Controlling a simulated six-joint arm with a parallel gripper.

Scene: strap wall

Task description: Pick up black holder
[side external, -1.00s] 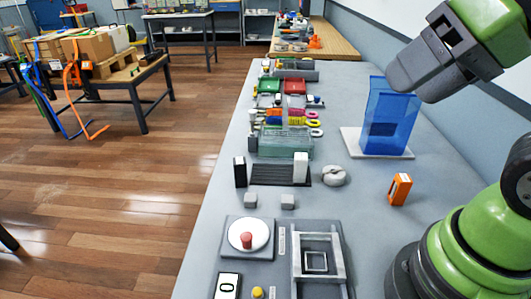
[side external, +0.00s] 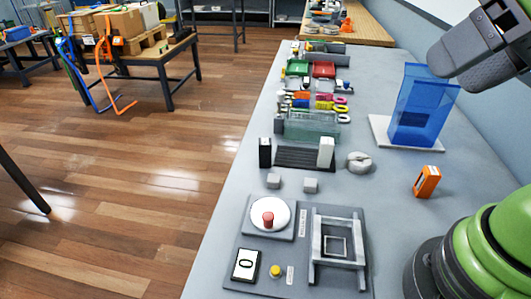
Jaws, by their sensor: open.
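A black ribbed base (side external: 303,158) lies on the grey table, with a black upright block (side external: 265,153) at its left end and a white upright block (side external: 326,152) at its right end. This is the only clearly black holder-like thing I see; I cannot tell whether the parts are joined. My gripper (side external: 455,72) is at the upper right, beside the top of the blue bin and well away from the black base. It is open, with nothing seen in it; its far side is cut off by the frame.
The translucent blue bin (side external: 418,108) stands on a white plate. An orange block (side external: 427,182), a grey round piece (side external: 359,162) and two small grey cubes are nearby. A clear box (side external: 312,126) stands behind. A panel (side external: 285,279) with a red button (side external: 268,219) and a grey frame fills the front.

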